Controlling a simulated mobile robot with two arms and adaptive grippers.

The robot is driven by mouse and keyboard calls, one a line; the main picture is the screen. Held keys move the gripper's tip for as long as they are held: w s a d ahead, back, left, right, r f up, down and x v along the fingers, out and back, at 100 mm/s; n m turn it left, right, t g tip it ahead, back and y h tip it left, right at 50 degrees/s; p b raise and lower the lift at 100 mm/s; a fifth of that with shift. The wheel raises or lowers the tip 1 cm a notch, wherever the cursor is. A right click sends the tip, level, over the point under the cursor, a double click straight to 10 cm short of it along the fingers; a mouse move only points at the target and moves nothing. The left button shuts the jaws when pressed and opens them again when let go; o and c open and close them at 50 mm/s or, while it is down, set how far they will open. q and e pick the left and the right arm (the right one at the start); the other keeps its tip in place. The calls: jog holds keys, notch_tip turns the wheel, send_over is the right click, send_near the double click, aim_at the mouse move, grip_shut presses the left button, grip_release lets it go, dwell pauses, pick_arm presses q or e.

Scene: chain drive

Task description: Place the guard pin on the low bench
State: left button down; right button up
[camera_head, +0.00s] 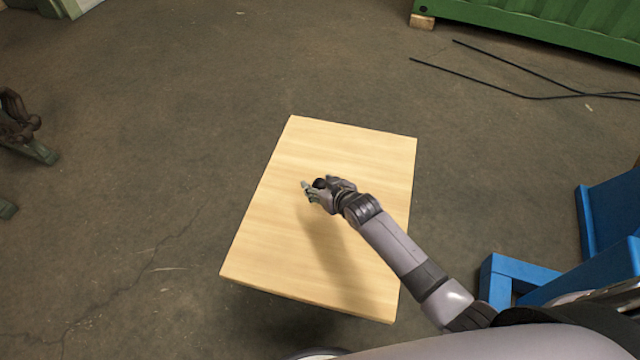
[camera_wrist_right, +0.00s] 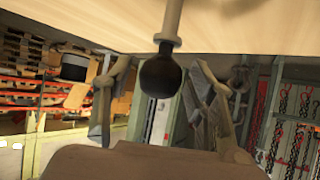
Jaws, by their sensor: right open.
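The guard pin (camera_wrist_right: 160,75) shows in the right wrist view as a pale shaft with a collar and a round black knob. The knob lies between the fingers of my right gripper (camera_wrist_right: 163,66), which are spread apart with gaps on both sides. The shaft runs out of the top of that view, so its far end is hidden. The low bench (camera_head: 335,148) is a pale wooden slab in the middle of the head view. My right gripper (camera_head: 313,187) is above its middle, with the dark knob (camera_head: 319,183) at its fingers. My left gripper is not in view.
A blue metal frame (camera_head: 520,272) stands right of the bench. Black cables (camera_head: 500,88) lie on the floor near a green container (camera_head: 540,28) at the top right. Dark machinery (camera_head: 18,120) stands at the left edge. The bench top around my gripper looks clear.

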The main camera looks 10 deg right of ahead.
jog(key=shift+r, duration=0.2)
jog(key=p+v, duration=0.1)
jog(key=v, duration=1.1)
jog(key=shift+p, duration=0.4)
